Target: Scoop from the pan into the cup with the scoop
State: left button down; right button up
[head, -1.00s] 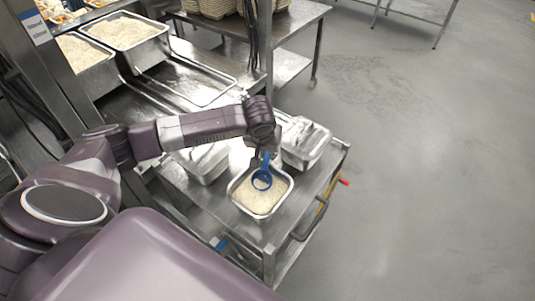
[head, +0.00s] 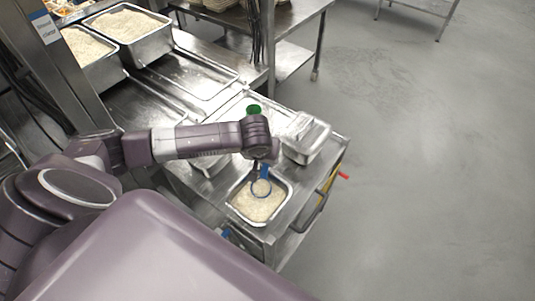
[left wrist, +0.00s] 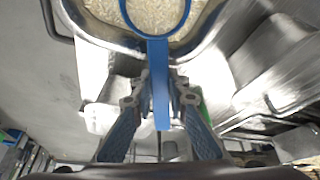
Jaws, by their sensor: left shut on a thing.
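My left gripper (head: 260,164) is shut on the handle of the blue scoop (head: 266,172). The scoop points down over the metal pan (head: 281,202) of white rice (head: 257,209). The left wrist view shows the scoop handle (left wrist: 160,85) between the fingers and the round scoop head at the top, with rice colour inside its rim. I cannot tell how much rice it holds. A green object (head: 254,109) shows just beyond my left wrist, mostly hidden; I cannot tell whether it is the cup. My right gripper is out of view.
The pan stands on a metal cart, with a lidded metal container (head: 306,138) close behind it to the right. Another metal container is partly hidden under my left arm. Large rice trays (head: 128,32) stand at the upper left. The floor at right is clear.

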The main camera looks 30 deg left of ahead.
pick_arm(q)
jog(key=shift+s+d+f+g, duration=0.2)
jog(key=shift+s+f+g, duration=0.1)
jog(key=shift+s+f, duration=0.65)
jog(key=shift+w+a+r, duration=0.15)
jog(key=shift+w+a, duration=0.1)
jog(key=shift+w, duration=0.5)
jog(key=w, duration=0.1)
jog(key=w+a, duration=0.1)
jog(key=w, duration=0.1)
jog(key=shift+w+a+f, duration=0.1)
jog(key=shift+a+f, duration=0.1)
jog(key=shift+a, duration=0.05)
jog(key=shift+r, duration=0.2)
